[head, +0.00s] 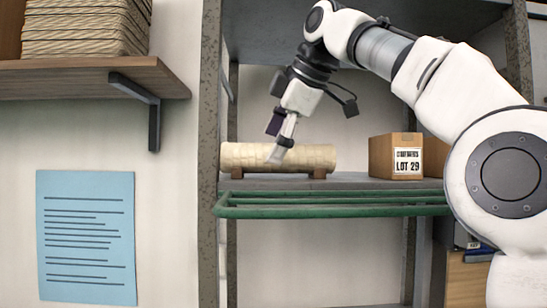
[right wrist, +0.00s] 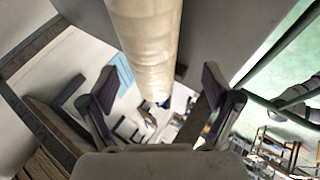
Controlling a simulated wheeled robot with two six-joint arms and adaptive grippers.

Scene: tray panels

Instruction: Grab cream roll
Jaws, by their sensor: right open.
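The cream roll (head: 310,157) lies level on small brown supports on the grey shelf (head: 350,181) in the head view. In the right wrist view the roll (right wrist: 148,40) runs down from the top edge to between the fingers. Whether a finger touches the roll cannot be told. My left gripper is not in view.
A cardboard box (head: 394,156) marked LOT 29 stands right of the roll. A green rail (head: 330,211) runs along the shelf's front. A grey post (head: 208,150) borders the left. A wooden wall shelf (head: 90,80) holds a stack at upper left. A blue sheet (head: 86,235) hangs below.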

